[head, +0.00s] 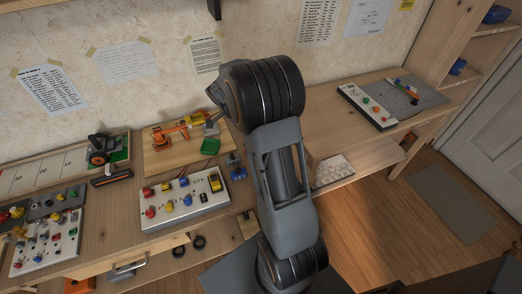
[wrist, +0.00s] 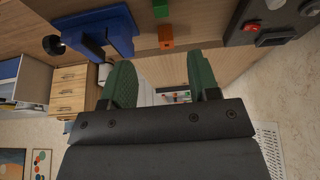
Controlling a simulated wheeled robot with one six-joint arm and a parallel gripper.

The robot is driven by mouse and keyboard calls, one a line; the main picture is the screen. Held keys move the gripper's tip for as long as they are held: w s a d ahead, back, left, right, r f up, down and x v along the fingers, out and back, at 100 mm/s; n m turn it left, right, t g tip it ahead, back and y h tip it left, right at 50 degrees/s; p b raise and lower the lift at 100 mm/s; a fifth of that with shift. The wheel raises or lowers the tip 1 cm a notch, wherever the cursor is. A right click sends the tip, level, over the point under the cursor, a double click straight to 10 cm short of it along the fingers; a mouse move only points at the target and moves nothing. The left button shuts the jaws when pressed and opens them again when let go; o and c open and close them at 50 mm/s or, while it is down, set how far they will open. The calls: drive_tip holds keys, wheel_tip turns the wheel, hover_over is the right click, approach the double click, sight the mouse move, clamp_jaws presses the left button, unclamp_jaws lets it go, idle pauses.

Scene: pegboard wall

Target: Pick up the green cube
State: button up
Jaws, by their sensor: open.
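In the wrist view a small green block (wrist: 161,8), which looks like the green cube, is at the top edge and partly cut off by the frame. An orange block (wrist: 165,37) lies just below it in the picture. My gripper (wrist: 160,62) is open, its two dark green fingers apart with nothing between them. The blocks show beyond the fingertips, apart from them.
A large blue fixture (wrist: 100,28) stands left of the blocks in the wrist view. A grey panel with a red switch (wrist: 272,38) is at right. In the head view, a white button panel (head: 185,205) and an orange toy arm (head: 180,130) are on the bench.

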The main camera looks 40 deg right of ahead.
drive_tip(key=p+x, duration=0.1)
drive_tip(key=x, duration=1.2)
drive_tip(key=shift+d+f, duration=0.2)
drive_tip(key=shift+c, duration=0.3)
drive_tip(key=c, duration=0.9)
drive_tip(key=shift+r, duration=0.15)
drive_tip(key=shift+c, duration=0.2)
drive_tip(key=shift+r, duration=0.55)
drive_tip(key=s+a+r+b, duration=0.2)
drive_tip(key=s+a+r, duration=0.5)
drive_tip(key=s+r, duration=0.4)
drive_tip(key=shift+s+r, duration=0.3)
drive_tip(key=shift+s, duration=0.3)
